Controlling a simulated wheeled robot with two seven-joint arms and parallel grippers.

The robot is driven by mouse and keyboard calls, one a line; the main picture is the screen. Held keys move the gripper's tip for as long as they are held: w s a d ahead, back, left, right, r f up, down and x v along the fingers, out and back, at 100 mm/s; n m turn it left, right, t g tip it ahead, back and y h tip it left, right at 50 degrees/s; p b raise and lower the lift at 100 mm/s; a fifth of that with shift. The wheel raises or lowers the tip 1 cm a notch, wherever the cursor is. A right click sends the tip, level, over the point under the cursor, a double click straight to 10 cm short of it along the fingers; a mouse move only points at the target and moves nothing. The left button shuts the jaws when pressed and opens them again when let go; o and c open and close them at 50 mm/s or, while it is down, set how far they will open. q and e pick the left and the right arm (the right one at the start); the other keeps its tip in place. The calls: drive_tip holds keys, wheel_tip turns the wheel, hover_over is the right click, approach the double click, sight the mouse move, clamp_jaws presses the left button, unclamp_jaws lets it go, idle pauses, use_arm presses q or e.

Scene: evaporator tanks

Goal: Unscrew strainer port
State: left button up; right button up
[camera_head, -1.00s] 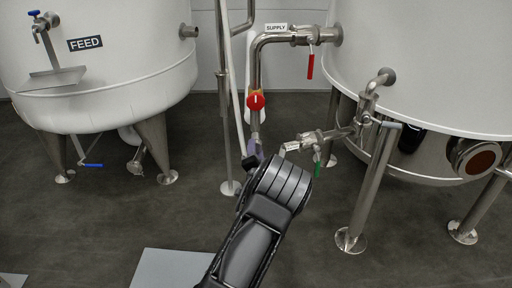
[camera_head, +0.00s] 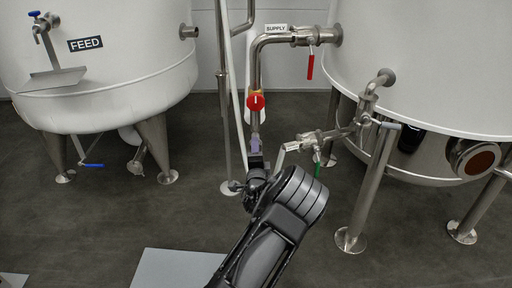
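The supply pipe (camera_head: 258,60) drops from the SUPPLY label to a red-knobbed valve (camera_head: 256,101) and a short metal length below it. My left gripper (camera_head: 256,146), with a purplish-grey tip, is at the lower end of this pipe and covers it. I cannot tell whether it touches the pipe, or whether its fingers are open or shut. No strainer port can be made out clearly; that part of the pipe is hidden behind the gripper and wrist. My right gripper is not in view.
The FEED tank (camera_head: 130,75) stands at left, and a large white tank (camera_head: 430,70) at right. A side pipe with a green-handled valve (camera_head: 317,160) lies just right of my gripper. A tank leg (camera_head: 368,190) and a thin upright pole (camera_head: 224,110) flank the space.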

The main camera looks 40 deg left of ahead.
use_arm(q)
drive_tip(key=shift+m, duration=2.5)
drive_tip(key=m+b, duration=0.1)
drive_tip(key=m, duration=0.3)
drive_tip(key=shift+m+b, duration=0.3)
drive_tip(key=shift+m, duration=0.1)
drive_tip(key=shift+c, duration=0.5)
clamp_jaws()
